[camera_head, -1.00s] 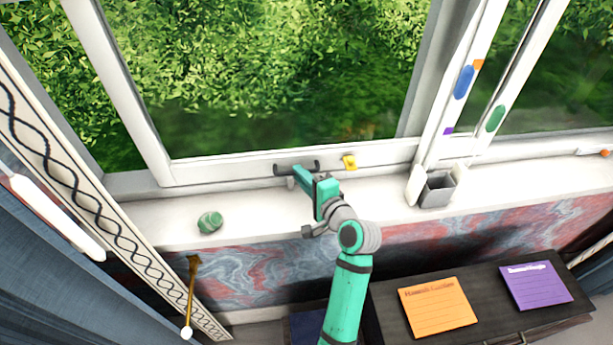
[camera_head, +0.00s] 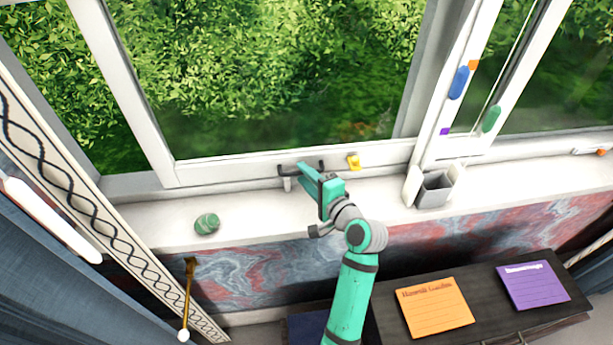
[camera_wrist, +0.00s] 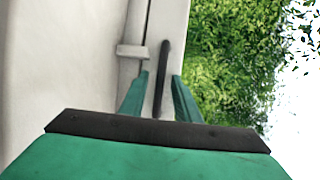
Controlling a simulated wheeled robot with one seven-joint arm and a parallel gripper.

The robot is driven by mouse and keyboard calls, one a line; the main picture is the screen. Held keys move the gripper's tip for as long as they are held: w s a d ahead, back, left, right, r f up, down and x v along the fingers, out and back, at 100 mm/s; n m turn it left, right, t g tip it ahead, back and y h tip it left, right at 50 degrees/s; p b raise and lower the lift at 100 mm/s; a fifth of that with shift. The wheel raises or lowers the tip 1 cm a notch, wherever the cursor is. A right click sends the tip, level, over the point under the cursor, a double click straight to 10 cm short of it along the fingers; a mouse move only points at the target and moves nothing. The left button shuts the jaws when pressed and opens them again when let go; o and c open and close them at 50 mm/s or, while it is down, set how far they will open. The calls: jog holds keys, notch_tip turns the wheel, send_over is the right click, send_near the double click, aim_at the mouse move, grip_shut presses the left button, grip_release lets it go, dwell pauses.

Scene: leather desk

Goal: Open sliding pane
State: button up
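The sliding pane (camera_head: 230,172) has a white frame and clear glass with green foliage behind it. A dark bar handle (camera_head: 287,168) is on its bottom rail and also shows in the wrist view (camera_wrist: 164,65). My gripper (camera_head: 305,172) is at this handle, its arm coming up from below. In the wrist view, its two green fingers (camera_wrist: 160,82) are apart, with the handle between them and gaps visible on either side. Whether a finger touches the handle is unclear. A small yellow piece (camera_head: 353,162) sits on the rail right of the handle.
On the white sill (camera_head: 260,219) are a green round object (camera_head: 207,223) at left and a grey open box (camera_head: 434,192) at right. A dark cabinet (camera_head: 490,321) below carries orange (camera_head: 435,307) and purple (camera_head: 533,286) cards. A patterned strip and curtain stand at left.

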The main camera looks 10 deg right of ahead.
jog(key=v, duration=1.1)
jog(key=shift+w, duration=0.1)
